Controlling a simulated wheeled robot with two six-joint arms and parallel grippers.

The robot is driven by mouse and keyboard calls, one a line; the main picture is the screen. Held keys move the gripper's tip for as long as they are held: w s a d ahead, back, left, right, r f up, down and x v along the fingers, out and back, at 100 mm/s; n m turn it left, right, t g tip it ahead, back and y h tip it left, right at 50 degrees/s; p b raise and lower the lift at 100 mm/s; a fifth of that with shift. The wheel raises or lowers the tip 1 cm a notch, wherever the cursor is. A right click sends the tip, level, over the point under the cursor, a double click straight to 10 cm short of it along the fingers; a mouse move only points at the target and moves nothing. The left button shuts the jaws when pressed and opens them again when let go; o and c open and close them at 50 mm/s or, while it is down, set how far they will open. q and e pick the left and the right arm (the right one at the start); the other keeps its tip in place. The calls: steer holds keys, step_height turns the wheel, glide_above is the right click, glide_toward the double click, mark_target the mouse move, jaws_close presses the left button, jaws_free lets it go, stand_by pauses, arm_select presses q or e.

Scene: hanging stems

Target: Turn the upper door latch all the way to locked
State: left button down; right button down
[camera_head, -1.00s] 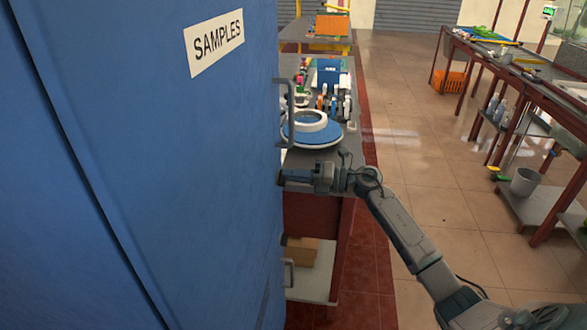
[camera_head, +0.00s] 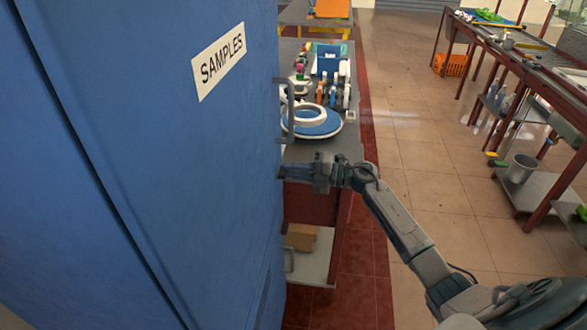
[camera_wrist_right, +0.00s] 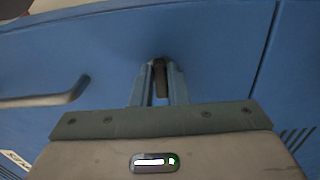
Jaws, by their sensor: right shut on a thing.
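The upper door latch (camera_wrist_right: 160,72) is a small dark lever on the blue cabinet door. In the right wrist view it stands between my two fingers, pointing roughly along them. My right gripper (camera_wrist_right: 160,88) is shut on it. In the head view my right gripper (camera_head: 284,172) reaches the door's right edge from the right, below the door handle (camera_head: 290,110). The latch is mostly hidden there, and I cannot tell how far it is turned. My left gripper is in neither view.
The blue cabinet (camera_head: 190,170) with a SAMPLES label (camera_head: 219,62) fills the left side. Behind my right arm stands a workbench (camera_head: 345,140) with a blue and white round object (camera_head: 318,125). Tiled floor lies clear to the right, before another bench (camera_head: 500,45).

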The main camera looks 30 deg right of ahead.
stand_by(0.3)
steer(key=c, duration=1.4)
jaws_free()
steer(key=shift+c, duration=0.2)
steer(key=shift+d, duration=0.1)
steer(key=b+v, duration=0.3)
steer(key=v, duration=0.7)
steer(key=shift+s+d+b, duration=0.2)
steer(key=shift+d+b, duration=0.05)
steer(key=shift+b, duration=0.15)
